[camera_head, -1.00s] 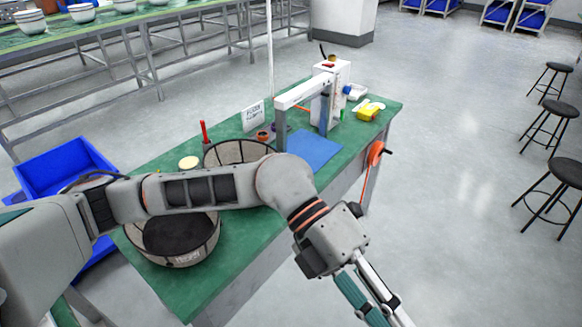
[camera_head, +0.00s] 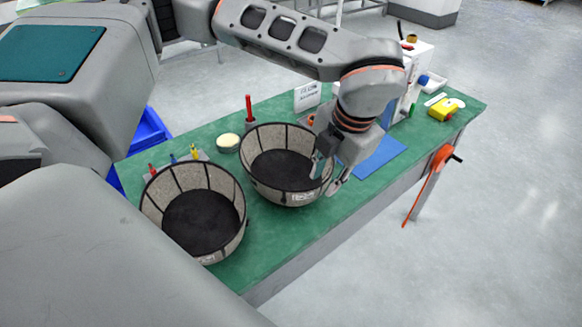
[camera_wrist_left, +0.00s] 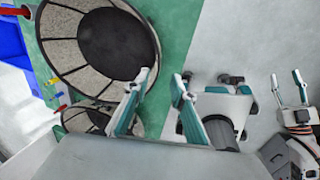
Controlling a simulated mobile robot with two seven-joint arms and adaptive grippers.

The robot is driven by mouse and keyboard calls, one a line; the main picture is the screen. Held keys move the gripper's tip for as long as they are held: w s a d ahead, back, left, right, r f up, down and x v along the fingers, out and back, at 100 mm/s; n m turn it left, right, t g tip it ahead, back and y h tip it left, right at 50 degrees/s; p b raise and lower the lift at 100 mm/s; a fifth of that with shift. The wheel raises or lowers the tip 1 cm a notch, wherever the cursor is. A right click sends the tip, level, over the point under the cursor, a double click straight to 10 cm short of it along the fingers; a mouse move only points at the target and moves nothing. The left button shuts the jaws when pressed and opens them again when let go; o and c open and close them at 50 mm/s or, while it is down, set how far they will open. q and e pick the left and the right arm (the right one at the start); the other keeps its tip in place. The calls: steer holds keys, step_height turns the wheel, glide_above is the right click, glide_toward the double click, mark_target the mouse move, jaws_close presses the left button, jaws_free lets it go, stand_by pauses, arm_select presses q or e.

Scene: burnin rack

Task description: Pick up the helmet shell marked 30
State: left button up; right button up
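Two bowl-shaped helmet shells with speckled grey walls, dark ribs and dark bottoms stand open side up on the green table: the right shell (camera_head: 285,165) and the left shell (camera_head: 195,210). Each has a small pale label low on its front; I cannot read the numbers. My left gripper (camera_head: 328,181) is open and points down at the right shell's right rim. In the left wrist view, its fingers (camera_wrist_left: 160,75) are apart, one over the shell's rim (camera_wrist_left: 152,50) and one outside it. Contact cannot be told. My right gripper (camera_wrist_left: 287,76) shows open and empty at the right there.
The green table (camera_head: 265,245) is bare in front of the shells. Behind are a cream disc (camera_head: 228,141), a red upright tool (camera_head: 249,108) and a white sign (camera_head: 307,97). A blue mat (camera_head: 380,158) and a yellow object (camera_head: 443,110) lie right. A blue bin (camera_head: 150,130) stands behind left.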

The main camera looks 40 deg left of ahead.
mark_target(319, 190)
arm_select(q)
steer(key=x, duration=0.7)
steer(key=shift+w+a+r, duration=0.1)
steer(key=shift+w, duration=0.15)
steer(key=shift+c, duration=0.4)
steer(key=shift+r, duration=0.1)
jaws_close()
